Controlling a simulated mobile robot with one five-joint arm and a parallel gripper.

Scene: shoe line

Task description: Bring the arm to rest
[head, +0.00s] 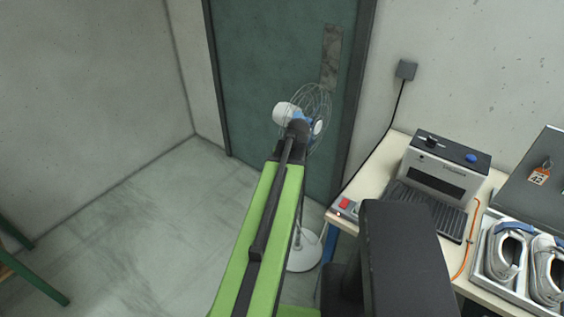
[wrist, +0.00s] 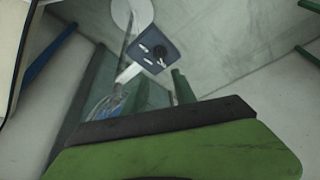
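My arm (head: 262,215), green with black parts, reaches up and away through the middle of the head view. It ends at a dark joint in front of a standing fan. A broad black block, which looks like part of my own arm, fills the lower right of the head view. In the wrist view a green part with a dark edge (wrist: 170,150), which looks like my own arm, fills the bottom.
The fan (head: 315,112) stands before a dark green door (head: 270,60). A bench (head: 370,185) at right carries a grey machine (head: 445,165), a red-button box (head: 345,207) and a tray of white shoes (head: 508,255). The floor (head: 130,240) at left is largely clear.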

